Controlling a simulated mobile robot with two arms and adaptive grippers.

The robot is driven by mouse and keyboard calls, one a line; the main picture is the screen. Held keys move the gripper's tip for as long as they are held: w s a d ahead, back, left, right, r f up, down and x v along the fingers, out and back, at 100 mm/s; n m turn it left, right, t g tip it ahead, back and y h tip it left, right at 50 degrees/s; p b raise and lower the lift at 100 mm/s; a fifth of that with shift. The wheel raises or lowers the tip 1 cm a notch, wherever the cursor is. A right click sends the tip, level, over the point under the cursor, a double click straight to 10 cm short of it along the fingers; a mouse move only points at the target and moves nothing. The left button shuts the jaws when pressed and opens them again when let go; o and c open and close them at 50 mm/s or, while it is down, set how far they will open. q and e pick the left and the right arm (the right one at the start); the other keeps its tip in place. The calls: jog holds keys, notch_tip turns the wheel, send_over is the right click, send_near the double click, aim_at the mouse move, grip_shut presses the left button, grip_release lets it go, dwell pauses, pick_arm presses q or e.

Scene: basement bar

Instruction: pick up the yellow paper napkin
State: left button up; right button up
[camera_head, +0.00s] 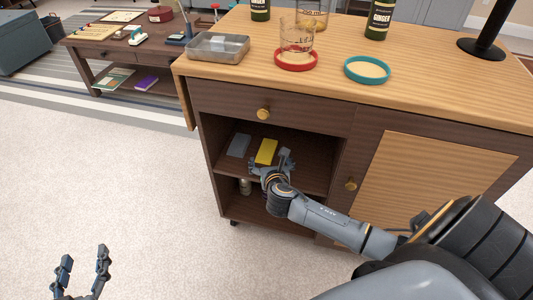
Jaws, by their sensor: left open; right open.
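The yellow paper napkin (266,152) lies on the upper shelf inside the open compartment of the wooden bar cabinet. My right gripper (270,165) is open at the front of that shelf, close to the napkin's near end. I cannot tell whether its fingers touch the napkin. My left gripper (84,262) is open and empty, low at the bottom left over the carpet, far from the cabinet.
A grey block-like item (239,145) lies left of the napkin. The cabinet top (340,93) carries a metal tin (218,47), a red coaster (296,66) under a glass, a teal coaster (367,77) and bottles.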

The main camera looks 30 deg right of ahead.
aim_at(266, 150)
jog(key=shift+w+d+f, duration=0.2)
jog(key=shift+w, duration=0.25)
jog(key=b+x, duration=0.2)
jog(key=shift+w, duration=0.35)
jog(key=shift+b+x, duration=0.5)
jog(key=shift+x, duration=0.6)
pick_arm(q)
notch_tip(266, 150, up, 13)
jog(key=s+d+t+h, duration=0.1)
jog(key=t+h, duration=0.1)
jog(key=t, duration=0.6)
jog(key=shift+s+d+r+h, duration=0.2)
jog(key=shift+d+h, duration=0.1)
jog(key=shift+h, duration=0.1)
pick_arm(e)
jog(key=shift+c, duration=0.5)
pick_arm(q)
jog(key=shift+f, duration=0.1)
pick_arm(e)
jog(key=c, duration=0.9)
jog(key=shift+c, duration=0.2)
